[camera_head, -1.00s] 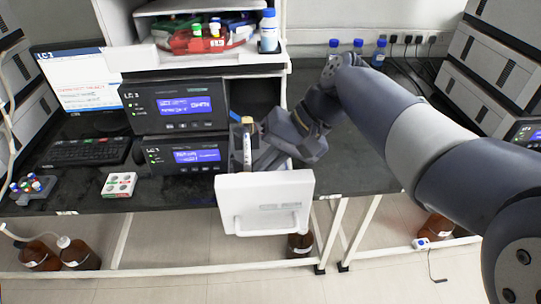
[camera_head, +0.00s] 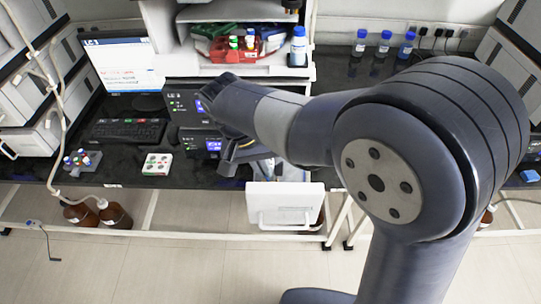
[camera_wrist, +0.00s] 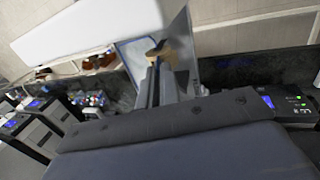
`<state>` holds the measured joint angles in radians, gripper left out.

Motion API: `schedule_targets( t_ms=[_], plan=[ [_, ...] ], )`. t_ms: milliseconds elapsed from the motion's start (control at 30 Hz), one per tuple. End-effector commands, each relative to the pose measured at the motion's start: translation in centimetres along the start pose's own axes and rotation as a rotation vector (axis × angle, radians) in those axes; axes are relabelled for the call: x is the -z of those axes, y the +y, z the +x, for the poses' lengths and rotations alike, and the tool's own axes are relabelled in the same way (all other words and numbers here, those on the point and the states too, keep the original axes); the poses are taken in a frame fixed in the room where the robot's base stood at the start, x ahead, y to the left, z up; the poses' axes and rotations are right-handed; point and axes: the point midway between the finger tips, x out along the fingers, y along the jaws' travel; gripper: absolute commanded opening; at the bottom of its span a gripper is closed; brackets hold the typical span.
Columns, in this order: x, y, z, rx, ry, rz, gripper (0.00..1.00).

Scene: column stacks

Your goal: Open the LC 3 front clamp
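The LC 3 stack (camera_head: 185,101) stands on the dark bench, with its lit displays partly covered by my arm. Its white door panel (camera_head: 285,205) with a handle is swung open at the front; a white panel also shows in the wrist view (camera_wrist: 85,28). My gripper (camera_head: 243,152) is at the stack's front, just behind and left of the open door, largely hidden by my arm. In the wrist view a tan-ended part (camera_wrist: 157,48) lies ahead of the dark gripper body. I cannot make out the front clamp or whether the fingers are open.
A monitor (camera_head: 120,65) and keyboard (camera_head: 125,131) are at left. A white vial tray (camera_head: 157,164) and a dark vial rack (camera_head: 81,163) lie near the bench's front edge. Blue-capped bottles (camera_head: 384,42) stand at the back right. Brown bottles (camera_head: 115,214) are below the bench.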

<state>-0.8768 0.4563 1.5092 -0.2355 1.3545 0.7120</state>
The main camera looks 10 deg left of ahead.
Motion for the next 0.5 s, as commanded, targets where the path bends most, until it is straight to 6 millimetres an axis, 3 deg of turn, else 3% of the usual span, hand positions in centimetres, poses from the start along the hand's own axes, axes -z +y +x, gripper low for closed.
schedule_targets(
  t_ms=[500],
  plan=[
    [0.0,-2.6,0.5,-0.4,-0.002,-0.002,0.0]
  ],
)
